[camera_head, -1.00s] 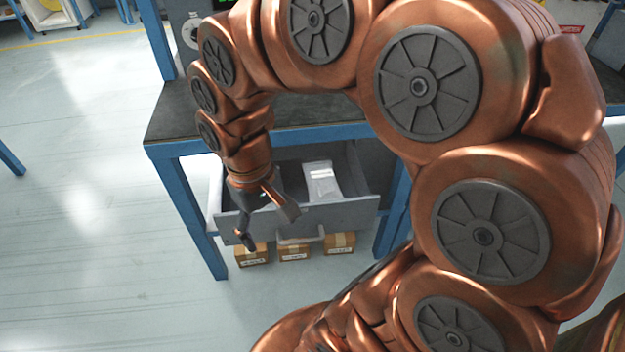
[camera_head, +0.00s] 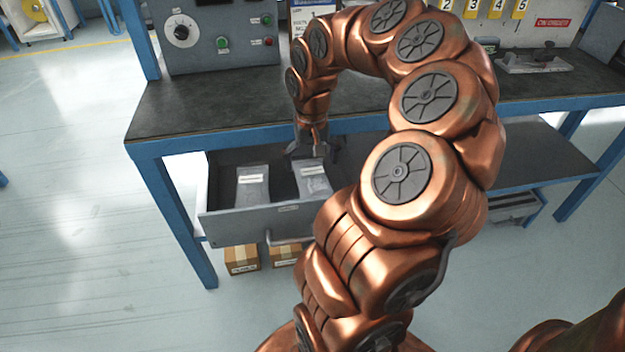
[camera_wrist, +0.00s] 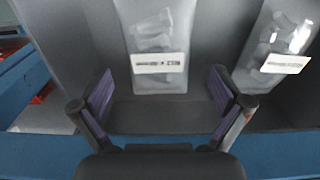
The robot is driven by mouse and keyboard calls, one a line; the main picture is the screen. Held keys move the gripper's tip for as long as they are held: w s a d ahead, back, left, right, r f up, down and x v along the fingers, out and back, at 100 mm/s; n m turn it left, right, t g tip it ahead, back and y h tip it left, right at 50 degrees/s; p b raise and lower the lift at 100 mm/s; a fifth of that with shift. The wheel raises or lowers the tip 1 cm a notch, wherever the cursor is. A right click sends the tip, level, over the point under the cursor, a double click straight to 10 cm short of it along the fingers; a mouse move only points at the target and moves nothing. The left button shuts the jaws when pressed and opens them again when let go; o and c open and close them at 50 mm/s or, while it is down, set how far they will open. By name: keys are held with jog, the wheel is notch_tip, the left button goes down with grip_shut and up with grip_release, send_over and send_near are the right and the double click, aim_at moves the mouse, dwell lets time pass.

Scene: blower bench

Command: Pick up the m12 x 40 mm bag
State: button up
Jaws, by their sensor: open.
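Two clear bags of metal bolts with white labels lie in the open grey drawer (camera_head: 262,222). The left bag (camera_head: 252,190) is at the right in the wrist view (camera_wrist: 272,42). The right bag (camera_head: 313,184) is centred in the wrist view (camera_wrist: 158,45), its label towards my gripper. The label print is too small to read, so I cannot tell which is the M12 x 40 mm bag. My gripper (camera_head: 312,152) is open and empty at the far end of the right bag. In the wrist view its fingers (camera_wrist: 160,105) stand apart, short of the label end.
The dark bench top (camera_head: 215,105) with its blue frame overhangs the drawer's back, close to my arm. A control panel (camera_head: 215,38) stands on it. Cardboard boxes (camera_head: 242,260) sit under the drawer. Floor at left is clear.

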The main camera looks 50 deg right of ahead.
aim_at(313, 171)
jog(key=f, duration=0.2)
jog(key=f+b, duration=0.1)
jog(key=shift+s+f, duration=0.2)
jog(key=shift+f, duration=0.15)
jog(key=shift+w+f, duration=0.1)
jog(key=shift+f, duration=0.55)
jog(key=c, duration=1.4)
